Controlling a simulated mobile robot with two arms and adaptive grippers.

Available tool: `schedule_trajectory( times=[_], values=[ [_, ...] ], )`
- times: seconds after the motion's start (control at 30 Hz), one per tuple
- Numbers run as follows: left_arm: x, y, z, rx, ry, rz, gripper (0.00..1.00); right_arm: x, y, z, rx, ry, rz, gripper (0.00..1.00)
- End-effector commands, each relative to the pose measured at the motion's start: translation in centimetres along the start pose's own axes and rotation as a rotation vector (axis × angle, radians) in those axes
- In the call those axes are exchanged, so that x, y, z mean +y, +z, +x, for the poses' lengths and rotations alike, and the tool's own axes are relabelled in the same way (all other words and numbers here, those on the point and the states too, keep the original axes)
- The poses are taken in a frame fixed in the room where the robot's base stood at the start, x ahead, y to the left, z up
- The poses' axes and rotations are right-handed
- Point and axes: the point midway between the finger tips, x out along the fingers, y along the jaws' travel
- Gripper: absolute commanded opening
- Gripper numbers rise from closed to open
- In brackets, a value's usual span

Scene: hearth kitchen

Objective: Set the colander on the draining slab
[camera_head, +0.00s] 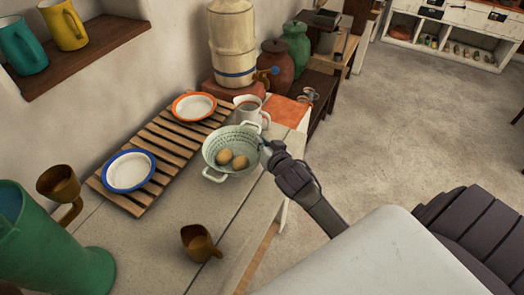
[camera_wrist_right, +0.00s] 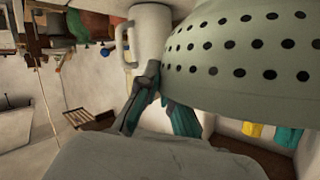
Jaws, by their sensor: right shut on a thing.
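The colander (camera_head: 222,168) is pale green with dark holes and two handles. It holds two brown, roundish items (camera_head: 232,160). My right gripper (camera_head: 266,150) is shut on its right side. In the right wrist view the teal fingers (camera_wrist_right: 165,105) meet the colander's holed wall (camera_wrist_right: 240,55). The colander is roughly level, at the right edge of a slatted wooden rack (camera_head: 172,145). I cannot tell whether it touches the table. The rack may be the draining slab; an orange slab (camera_head: 288,110) lies behind. My left gripper is out of view.
A blue-rimmed plate (camera_head: 129,171) and an orange-rimmed plate (camera_head: 194,106) lie on the rack. A white jug (camera_head: 248,110) stands close behind the colander. A brown cup (camera_head: 198,243) and a green pitcher (camera_head: 50,250) stand in front. Bare table lies between.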

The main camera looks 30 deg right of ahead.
Motion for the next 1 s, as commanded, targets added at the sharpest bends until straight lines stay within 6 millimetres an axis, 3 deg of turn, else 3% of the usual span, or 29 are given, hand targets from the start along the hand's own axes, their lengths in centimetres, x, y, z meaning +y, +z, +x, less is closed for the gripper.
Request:
schedule_trajectory(
  times=[0.3,0.7,0.87,1.0],
  values=[
    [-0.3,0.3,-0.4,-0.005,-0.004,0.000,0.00,0.9,3.2,1.3,0.001,-0.001,0.002,0.00],
    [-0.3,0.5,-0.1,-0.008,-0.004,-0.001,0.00,1.1,3.8,1.5,0.002,-0.002,0.003,0.00],
    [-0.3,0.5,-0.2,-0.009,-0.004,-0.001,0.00,1.2,3.9,1.5,-0.002,0.000,0.000,0.30],
    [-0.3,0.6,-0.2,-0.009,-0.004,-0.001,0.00,1.2,3.9,1.5,-0.002,0.000,0.000,0.31]
  ],
)
